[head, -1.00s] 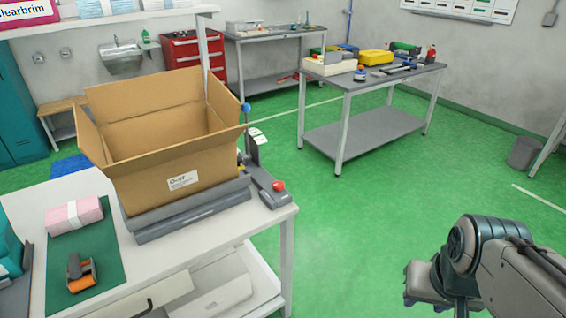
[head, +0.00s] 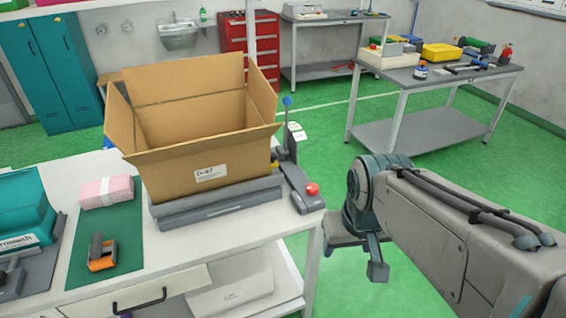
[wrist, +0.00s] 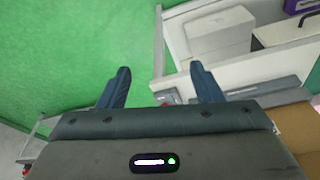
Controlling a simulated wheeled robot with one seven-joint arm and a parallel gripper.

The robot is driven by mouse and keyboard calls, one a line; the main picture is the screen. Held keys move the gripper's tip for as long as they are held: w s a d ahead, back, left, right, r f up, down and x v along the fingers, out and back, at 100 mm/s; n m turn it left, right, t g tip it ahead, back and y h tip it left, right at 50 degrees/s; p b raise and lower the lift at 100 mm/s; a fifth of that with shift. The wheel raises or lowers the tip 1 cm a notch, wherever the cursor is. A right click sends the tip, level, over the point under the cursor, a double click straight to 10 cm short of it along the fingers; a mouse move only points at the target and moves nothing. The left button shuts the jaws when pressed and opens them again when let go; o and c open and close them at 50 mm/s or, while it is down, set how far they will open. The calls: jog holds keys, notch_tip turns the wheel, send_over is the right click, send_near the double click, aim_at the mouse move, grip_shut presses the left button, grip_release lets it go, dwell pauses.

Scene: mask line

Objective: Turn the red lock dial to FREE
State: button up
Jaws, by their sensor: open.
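A red round knob (head: 312,189), the only red dial-like part near me, sits on the front end of a grey device (head: 305,200) at the table's right corner. I cannot read any FREE mark or its setting. My gripper (head: 360,256) is to the right of the table corner, in front of and apart from the knob. In the wrist view my gripper (wrist: 160,70) has its two fingers spread with nothing between the tips.
An open cardboard box (head: 205,150) stands on a grey platform (head: 217,205) beside the device. An upright lever with a blue ball (head: 287,100) rises behind the knob. A tape dispenser (head: 102,252) lies on a green mat (head: 125,225).

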jog(key=w+r+n, duration=0.3)
jog(key=w, duration=0.6)
jog(key=n+g+p, duration=0.2)
jog(key=n+g, duration=0.1)
jog(key=n, duration=0.6)
send_over(312, 187)
notch_tip(312, 187, down, 7)
notch_tip(312, 187, down, 13)
jog(key=shift+d+f+p, duration=0.1)
jog(key=shift+f+p, duration=0.05)
jog(key=shift+p, duration=0.75)
jog(key=c, duration=1)
